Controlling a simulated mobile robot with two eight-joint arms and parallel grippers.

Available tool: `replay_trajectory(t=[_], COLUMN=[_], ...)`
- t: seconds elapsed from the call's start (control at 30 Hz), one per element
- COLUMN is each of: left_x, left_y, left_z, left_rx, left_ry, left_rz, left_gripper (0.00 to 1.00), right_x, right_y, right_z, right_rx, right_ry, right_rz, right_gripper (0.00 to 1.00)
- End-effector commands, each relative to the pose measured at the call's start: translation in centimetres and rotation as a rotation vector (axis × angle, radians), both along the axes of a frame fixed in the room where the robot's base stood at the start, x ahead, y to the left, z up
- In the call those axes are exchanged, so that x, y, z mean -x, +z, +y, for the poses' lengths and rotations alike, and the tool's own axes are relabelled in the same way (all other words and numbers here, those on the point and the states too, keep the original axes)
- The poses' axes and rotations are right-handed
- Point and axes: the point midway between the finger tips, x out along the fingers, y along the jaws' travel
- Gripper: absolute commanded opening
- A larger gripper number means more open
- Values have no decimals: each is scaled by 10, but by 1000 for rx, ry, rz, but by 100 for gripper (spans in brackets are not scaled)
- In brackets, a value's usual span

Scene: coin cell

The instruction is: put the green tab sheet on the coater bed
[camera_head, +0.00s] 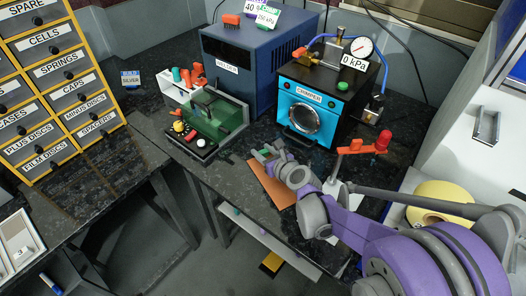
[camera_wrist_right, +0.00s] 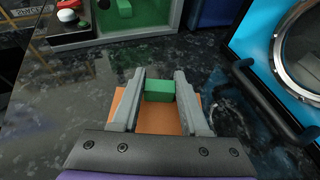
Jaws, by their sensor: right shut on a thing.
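The sheet with the green tab is a flat orange rectangle (camera_head: 270,186), near the front edge of the dark worktop. Its green block-like tab (camera_wrist_right: 160,90) sits between the fingers of my right gripper (camera_wrist_right: 158,98), which is shut on it. The orange face also shows in the right wrist view (camera_wrist_right: 158,122) below the tab, partly hidden by the gripper. I cannot tell whether the sheet touches the worktop. No label marks a coater bed. A machine with a green bed and side walls (camera_head: 218,117) stands behind and left of my right gripper (camera_head: 268,154). My left gripper is not in view.
A black and cyan chamber (camera_head: 318,105) with a round door and gauge stands close behind my right gripper. A dark blue box (camera_head: 250,60) is farther back. A red-tipped lever (camera_head: 362,147) rises right of the gripper. Labelled drawers (camera_head: 50,75) stand left.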

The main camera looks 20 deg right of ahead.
Motion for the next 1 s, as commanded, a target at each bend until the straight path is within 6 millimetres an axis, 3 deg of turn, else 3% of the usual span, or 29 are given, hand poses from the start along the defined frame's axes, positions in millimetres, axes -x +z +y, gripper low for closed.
replay_trajectory(t=[0.07,0.1,0.23,0.6,1.0], left_x=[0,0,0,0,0], left_y=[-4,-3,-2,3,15], left_z=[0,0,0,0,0], left_rx=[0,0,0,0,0], left_ry=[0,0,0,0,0], left_rz=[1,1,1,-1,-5], left_gripper=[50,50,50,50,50], right_x=[0,0,0,1,59], right_y=[-4,-3,-2,3,26], right_z=[0,0,0,0,-9], right_rx=[0,0,0,0,1], right_ry=[0,0,0,0,-2], right_rz=[0,0,0,0,0], right_gripper=[0,50,73,74,74])
